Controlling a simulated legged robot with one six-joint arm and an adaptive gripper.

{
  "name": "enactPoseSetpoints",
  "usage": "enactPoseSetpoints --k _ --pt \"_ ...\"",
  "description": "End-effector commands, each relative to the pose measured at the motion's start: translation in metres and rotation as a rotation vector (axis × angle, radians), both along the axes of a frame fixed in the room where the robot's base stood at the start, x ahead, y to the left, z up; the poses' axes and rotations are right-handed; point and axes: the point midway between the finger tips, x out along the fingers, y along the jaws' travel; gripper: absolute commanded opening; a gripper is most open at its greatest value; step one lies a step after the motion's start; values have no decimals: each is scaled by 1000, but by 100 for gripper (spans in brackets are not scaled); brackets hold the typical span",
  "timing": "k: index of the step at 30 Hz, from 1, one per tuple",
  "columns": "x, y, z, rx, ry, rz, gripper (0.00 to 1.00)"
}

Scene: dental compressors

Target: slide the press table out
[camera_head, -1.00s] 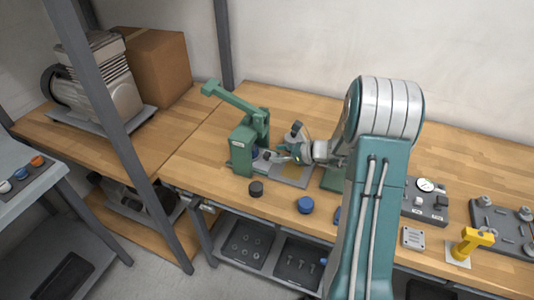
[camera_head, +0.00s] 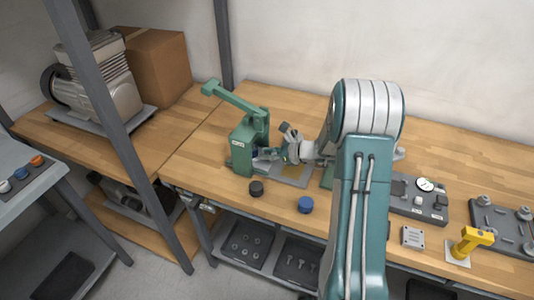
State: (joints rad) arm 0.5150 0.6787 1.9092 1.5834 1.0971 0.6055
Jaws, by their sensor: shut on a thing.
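The green press (camera_head: 241,150) stands on the wooden bench with its lever arm raised to the upper left. A flat grey plate (camera_head: 292,181), which looks like the base of the press, extends to its right. My gripper (camera_head: 264,154) reaches in from the right, low at the open side of the press. It is shut on a small part there, apparently the press table. The fingers and wrist hide most of that part, so the exact hold is not clear.
A black knob-like piece (camera_head: 256,188) and a blue one (camera_head: 305,204) lie in front of the press. A gauge block (camera_head: 418,197), a small metal plate (camera_head: 413,237) and a yellow tool (camera_head: 470,242) are at right. A grey post (camera_head: 105,110) stands left.

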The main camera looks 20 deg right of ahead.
Motion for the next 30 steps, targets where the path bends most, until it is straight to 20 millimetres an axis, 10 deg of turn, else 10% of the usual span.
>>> enactPoseSetpoints --k 15,27,28,30 --pt "-73 -75 0 -2 0 -6 0" --pt "-81 -82 1 -2 -1 -3 0" --pt "-81 -82 1 -2 -1 -3 35" --pt "-81 -82 1 -2 0 -4 66"
